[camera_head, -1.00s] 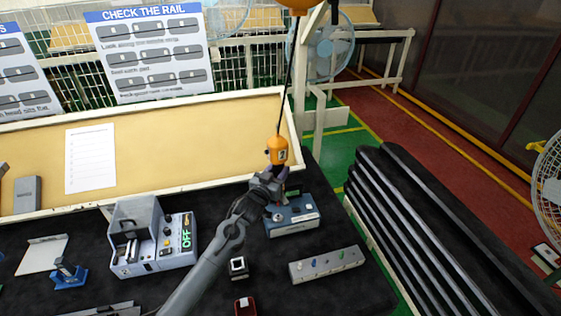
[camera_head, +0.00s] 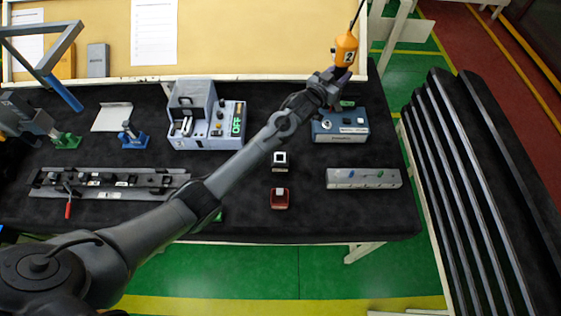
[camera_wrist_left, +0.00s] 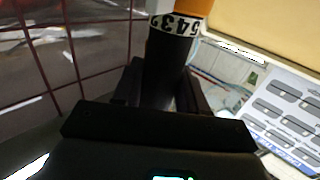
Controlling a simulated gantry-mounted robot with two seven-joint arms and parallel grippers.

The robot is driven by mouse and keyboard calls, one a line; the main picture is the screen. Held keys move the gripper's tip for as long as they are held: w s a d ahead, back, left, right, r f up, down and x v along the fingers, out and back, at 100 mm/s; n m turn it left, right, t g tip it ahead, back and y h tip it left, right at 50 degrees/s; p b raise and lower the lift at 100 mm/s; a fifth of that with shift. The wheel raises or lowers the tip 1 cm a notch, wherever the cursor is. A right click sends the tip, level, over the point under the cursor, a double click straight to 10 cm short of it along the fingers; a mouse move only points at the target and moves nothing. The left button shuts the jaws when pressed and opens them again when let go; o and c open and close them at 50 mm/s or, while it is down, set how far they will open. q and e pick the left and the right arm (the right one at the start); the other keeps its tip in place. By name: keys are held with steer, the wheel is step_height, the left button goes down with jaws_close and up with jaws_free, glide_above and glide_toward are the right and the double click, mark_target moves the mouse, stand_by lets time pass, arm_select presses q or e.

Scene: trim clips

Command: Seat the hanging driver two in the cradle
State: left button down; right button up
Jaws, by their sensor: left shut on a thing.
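Driver two (camera_head: 345,52), an orange tool marked "2", hangs from a dark cable over the back right of the bench. My left gripper (camera_head: 334,80) is shut on its dark lower body. In the left wrist view the driver's black barrel (camera_wrist_left: 165,72) stands between the jaws, with a white number band and orange above. The driver's tip is not clear. On the bench, a black block with a white-rimmed top (camera_head: 280,161) and a red block (camera_head: 280,198) stand apart from the driver; I cannot tell whether either is the cradle. My right gripper is not in view.
A blue box (camera_head: 340,125) sits just below the gripper. A grey station marked OFF (camera_head: 205,122) stands to the left. Dark stacked rails (camera_head: 470,180) stand beyond the bench's right edge.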

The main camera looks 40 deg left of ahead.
arm_select(q)
steer(key=shift+s+a+r+p, duration=0.2)
steer(key=shift+s+p, duration=0.35)
steer(key=shift+p, duration=0.35)
steer(key=s+a+m+h+p, duration=0.1)
steer(key=s+a+h+p, duration=0.15)
steer(key=s+p, duration=0.6)
steer(key=s+a+m+h+p, duration=0.1)
steer(key=s+a+p, duration=0.35)
steer(key=s, duration=0.75)
step_height(320, 180, down, 8)
steer(key=d+b, duration=0.1)
steer(key=b, duration=0.2)
steer(key=shift+s+d+g+b, duration=0.25)
steer(key=shift+s+g+b, duration=0.05)
steer(key=shift+s+b, duration=0.1)
steer(key=shift+r, duration=0.1)
